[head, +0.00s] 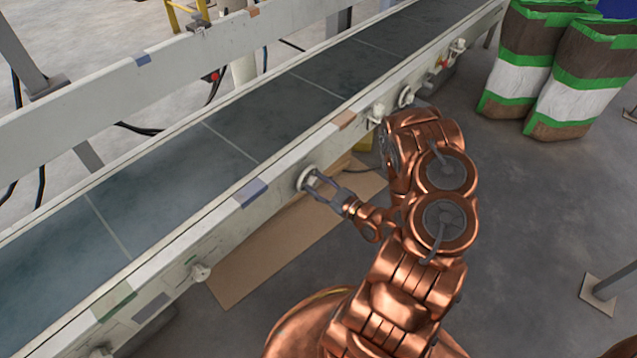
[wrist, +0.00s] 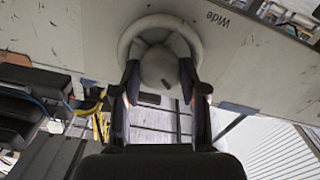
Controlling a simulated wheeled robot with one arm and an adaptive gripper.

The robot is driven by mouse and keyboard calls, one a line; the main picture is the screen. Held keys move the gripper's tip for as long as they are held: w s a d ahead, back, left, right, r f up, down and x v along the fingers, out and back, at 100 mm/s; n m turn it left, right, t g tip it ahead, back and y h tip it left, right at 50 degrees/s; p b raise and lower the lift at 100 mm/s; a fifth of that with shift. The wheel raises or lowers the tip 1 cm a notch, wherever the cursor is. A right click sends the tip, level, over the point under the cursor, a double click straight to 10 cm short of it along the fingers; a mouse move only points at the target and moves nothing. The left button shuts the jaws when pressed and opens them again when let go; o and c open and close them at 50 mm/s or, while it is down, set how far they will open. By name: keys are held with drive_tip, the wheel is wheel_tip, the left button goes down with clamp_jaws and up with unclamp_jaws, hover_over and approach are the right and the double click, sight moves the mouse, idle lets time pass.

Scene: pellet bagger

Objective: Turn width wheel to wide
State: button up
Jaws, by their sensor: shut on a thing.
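The width wheel (wrist: 131,37) is a pale round handwheel with a rounded hub, mounted on the side panel of the conveyor. The word "Wide" is printed on the panel to its right in the wrist view. In the head view the wheel (head: 306,179) sits on the near side rail. My gripper (wrist: 160,75) is shut on the wheel, with one finger on each side of its hub. In the head view my gripper (head: 318,184) reaches the wheel from the right. The fingertips are partly hidden against the wheel.
The conveyor belt (head: 170,165) runs diagonally behind the rail. Other knobs stick out along the rail, one pale knob (head: 200,272) lower left and a wheel (head: 405,96) upper right. A cardboard sheet (head: 262,262) lies below. Filled bags (head: 575,85) stand at the upper right.

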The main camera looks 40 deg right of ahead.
drive_tip(key=n+p, duration=0.1)
drive_tip(key=n, duration=0.4)
drive_tip(key=shift+n+p, duration=0.3)
drive_tip(key=shift+p, duration=0.05)
drive_tip(key=n+p, duration=0.1)
drive_tip(key=n, duration=0.3)
drive_tip(key=n+p, duration=0.1)
drive_tip(key=n, duration=0.4)
drive_tip(key=shift+n, duration=0.4)
drive_tip(key=shift+f+n+p, duration=0.15)
drive_tip(key=shift+n+p, duration=0.15)
drive_tip(key=shift+n, duration=2)
drive_tip(key=o, duration=1.1)
drive_tip(key=shift+o, duration=0.2)
drive_tip(key=shift+s, duration=0.1)
